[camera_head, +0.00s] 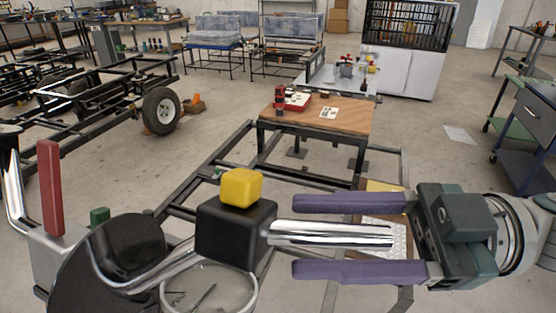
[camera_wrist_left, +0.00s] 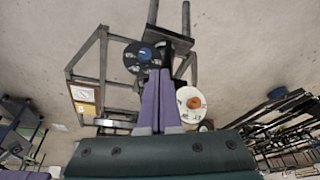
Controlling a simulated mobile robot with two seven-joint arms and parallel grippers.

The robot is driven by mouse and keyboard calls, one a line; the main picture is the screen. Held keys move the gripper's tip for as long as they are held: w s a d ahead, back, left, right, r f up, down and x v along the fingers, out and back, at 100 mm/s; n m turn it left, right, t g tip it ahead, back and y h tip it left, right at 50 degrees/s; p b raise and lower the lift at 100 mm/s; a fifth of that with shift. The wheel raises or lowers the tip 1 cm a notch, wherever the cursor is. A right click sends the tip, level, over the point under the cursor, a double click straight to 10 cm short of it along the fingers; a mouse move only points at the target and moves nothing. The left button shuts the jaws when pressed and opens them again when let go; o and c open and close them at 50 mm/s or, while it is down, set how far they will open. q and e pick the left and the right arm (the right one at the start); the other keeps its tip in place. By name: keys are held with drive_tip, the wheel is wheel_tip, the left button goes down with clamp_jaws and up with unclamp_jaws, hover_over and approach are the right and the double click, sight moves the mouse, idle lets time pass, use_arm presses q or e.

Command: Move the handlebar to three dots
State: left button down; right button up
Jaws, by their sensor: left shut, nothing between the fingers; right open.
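A chrome handlebar (camera_head: 340,235) sticks out to the right from a black block (camera_head: 235,232) topped by a yellow cube (camera_head: 241,187). My right gripper (camera_head: 294,236) is open, with one purple finger above the bar and one below, both apart from it in the picture. A round pale dial (camera_head: 207,292) with dark marks lies below the block; three dots cannot be made out. My left gripper (camera_wrist_left: 158,74) is shut and empty, seen in the left wrist view near a black disc (camera_wrist_left: 131,58) and a white marked disc (camera_wrist_left: 190,104).
A red lever (camera_head: 50,190) and a black disc (camera_head: 120,250) stand at the left of the device. A wooden-topped table (camera_head: 345,125) with a red tool stands behind. Dark frame rails (camera_head: 215,160) run around the floor.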

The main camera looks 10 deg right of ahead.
clamp_jaws()
idle(0.5)
idle(0.9)
